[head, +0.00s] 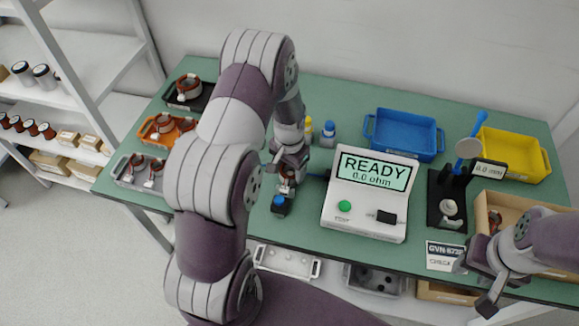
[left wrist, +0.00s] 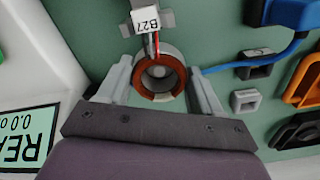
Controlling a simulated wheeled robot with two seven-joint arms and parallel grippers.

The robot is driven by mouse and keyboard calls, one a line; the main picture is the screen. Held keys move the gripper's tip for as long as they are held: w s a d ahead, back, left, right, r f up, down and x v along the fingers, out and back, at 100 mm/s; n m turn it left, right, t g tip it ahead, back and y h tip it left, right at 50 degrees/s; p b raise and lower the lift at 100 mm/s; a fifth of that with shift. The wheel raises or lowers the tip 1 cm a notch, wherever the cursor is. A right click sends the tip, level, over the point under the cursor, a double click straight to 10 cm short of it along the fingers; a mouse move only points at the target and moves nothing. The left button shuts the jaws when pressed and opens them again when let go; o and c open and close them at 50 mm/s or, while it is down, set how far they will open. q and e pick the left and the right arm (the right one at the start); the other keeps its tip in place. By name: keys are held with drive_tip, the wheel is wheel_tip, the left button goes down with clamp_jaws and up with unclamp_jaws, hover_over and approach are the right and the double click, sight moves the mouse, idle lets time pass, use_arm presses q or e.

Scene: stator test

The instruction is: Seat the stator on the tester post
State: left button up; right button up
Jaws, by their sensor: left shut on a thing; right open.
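The stator (left wrist: 143,88), a grey ring with copper-coloured windings, is between the two fingers of my left gripper (left wrist: 160,75) in the left wrist view. Its leads carry a white tag reading B27 (left wrist: 147,19). In the head view my left gripper (head: 288,163) holds the stator (head: 287,187) low over the bench, left of the tester (head: 362,197). The tester screen reads READY, 0.0 ohm. I cannot make out the tester post, nor whether the stator is around it. My right gripper (head: 483,283) is open and empty at the bench's front right.
A dark block with a blue top (head: 280,205) stands just in front of the stator. Trays with other stators (head: 165,130) are at the left. A blue bin (head: 405,135), a yellow bin (head: 515,155) and a black gauge stand (head: 447,195) are at the right.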

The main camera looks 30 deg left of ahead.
use_arm(q)
drive_tip(key=o, duration=1.4)
wheel_tip(320, 180, up, 13)
drive_tip(key=b, duration=0.1)
drive_tip(key=shift+f, duration=0.15)
